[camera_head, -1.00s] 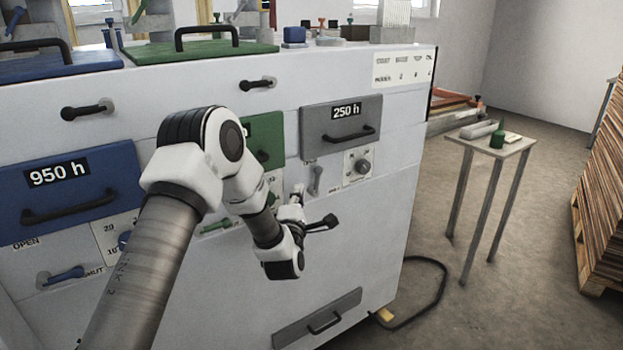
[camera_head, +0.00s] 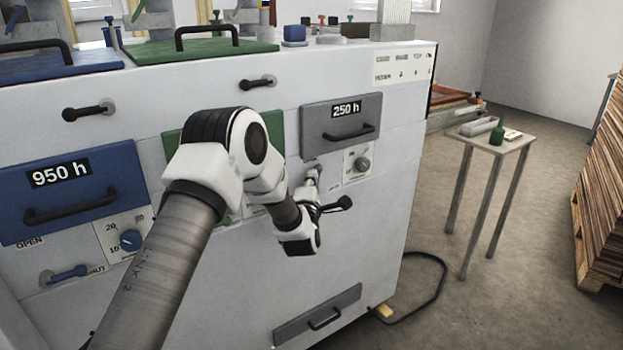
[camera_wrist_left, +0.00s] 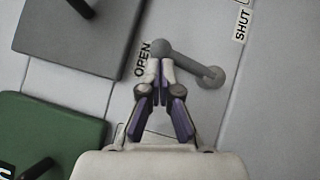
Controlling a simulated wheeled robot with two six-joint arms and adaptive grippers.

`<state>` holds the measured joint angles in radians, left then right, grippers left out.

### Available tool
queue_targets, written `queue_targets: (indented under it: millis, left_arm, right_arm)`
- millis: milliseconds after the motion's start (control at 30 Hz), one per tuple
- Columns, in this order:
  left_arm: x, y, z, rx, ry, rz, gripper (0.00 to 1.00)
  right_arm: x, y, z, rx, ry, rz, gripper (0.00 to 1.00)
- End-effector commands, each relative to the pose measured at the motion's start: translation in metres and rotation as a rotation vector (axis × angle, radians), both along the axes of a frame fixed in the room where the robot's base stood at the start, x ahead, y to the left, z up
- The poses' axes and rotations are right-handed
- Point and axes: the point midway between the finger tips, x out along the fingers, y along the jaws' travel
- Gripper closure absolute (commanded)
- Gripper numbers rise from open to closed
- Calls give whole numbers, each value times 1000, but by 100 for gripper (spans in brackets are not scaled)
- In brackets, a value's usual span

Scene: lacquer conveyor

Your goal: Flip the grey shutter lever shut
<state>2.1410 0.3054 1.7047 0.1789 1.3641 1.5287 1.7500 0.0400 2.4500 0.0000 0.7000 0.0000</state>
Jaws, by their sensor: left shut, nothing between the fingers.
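The grey shutter lever (camera_wrist_left: 185,59) shows in the wrist view, with its knob end by the OPEN label (camera_wrist_left: 142,60) and its pivot to the lower right. The SHUT label (camera_wrist_left: 241,20) is farther right, away from the knob. In the head view, the lever (camera_head: 311,168) sits below the grey 250 h drawer (camera_head: 341,125), partly hidden by my gripper. My left gripper (camera_wrist_left: 160,66) is shut and empty, its fingertips right at the lever's knob end; I cannot tell whether they touch. It also shows in the head view (camera_head: 312,183). My right gripper is out of view.
A grey dial (camera_head: 361,164) is right of the lever. My left arm hides much of the green drawer (camera_head: 276,130). The blue 950 h drawer (camera_head: 75,185) and blue lever (camera_head: 68,273) are at left. A small table (camera_head: 508,148) stands at right.

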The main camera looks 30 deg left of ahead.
Motion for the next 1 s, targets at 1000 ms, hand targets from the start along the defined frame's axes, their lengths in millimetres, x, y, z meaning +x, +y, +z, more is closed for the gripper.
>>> queue_targets:
  millis: [1000]
  left_arm:
    - [16, -7, 10, 112, 271, 0, 100]
  right_arm:
    - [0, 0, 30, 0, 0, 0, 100]
